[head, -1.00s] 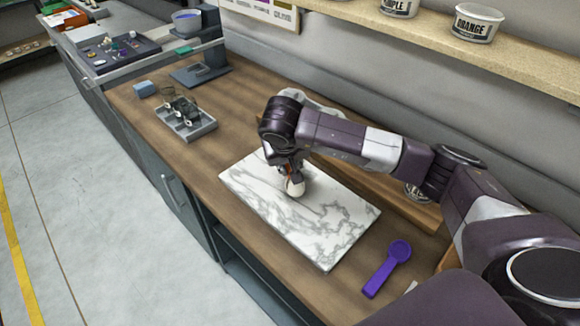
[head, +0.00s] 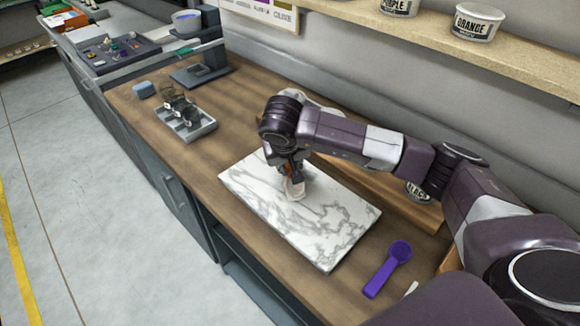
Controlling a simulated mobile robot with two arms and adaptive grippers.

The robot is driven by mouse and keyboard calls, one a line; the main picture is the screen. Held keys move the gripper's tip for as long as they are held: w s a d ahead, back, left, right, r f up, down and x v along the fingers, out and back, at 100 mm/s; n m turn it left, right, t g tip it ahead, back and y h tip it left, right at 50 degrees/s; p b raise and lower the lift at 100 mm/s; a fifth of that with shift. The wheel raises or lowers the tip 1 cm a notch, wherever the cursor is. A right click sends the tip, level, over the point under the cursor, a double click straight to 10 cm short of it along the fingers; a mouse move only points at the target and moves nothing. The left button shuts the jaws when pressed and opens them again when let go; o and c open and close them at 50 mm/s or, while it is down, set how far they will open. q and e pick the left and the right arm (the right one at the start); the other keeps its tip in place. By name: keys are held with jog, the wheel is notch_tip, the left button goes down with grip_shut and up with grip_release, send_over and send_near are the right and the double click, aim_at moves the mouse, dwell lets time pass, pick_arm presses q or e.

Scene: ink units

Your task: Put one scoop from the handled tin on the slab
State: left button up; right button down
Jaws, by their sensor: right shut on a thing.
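The white marble slab (head: 330,228) with grey veins lies on the wooden bench in the middle of the head view. My right gripper (head: 291,175) points down over the slab's upper left part, shut on a pale, scoop-like thing (head: 295,191). That thing is small and partly hidden by the fingers; I cannot tell whether it touches the slab or holds anything. A purple scoop (head: 389,268) lies on the bench right of the slab. A tin with dark lettering (head: 419,190) shows partly behind my right arm; I see no handle on it. My left gripper is out of view.
A grey tray (head: 203,130) with small containers, a blue block (head: 144,90) and a dark stand (head: 203,70) are farther back on the bench. A shelf (head: 530,70) with labelled tubs, one reading ORANGE (head: 478,22), hangs above. The slab's front part is clear.

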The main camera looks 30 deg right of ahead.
jog(key=shift+f+b, duration=0.1)
jog(key=shift+b, duration=0.4)
dwell(0.9)
jog(key=shift+r+p, duration=1.3)
jog(key=shift+r, duration=1.3)
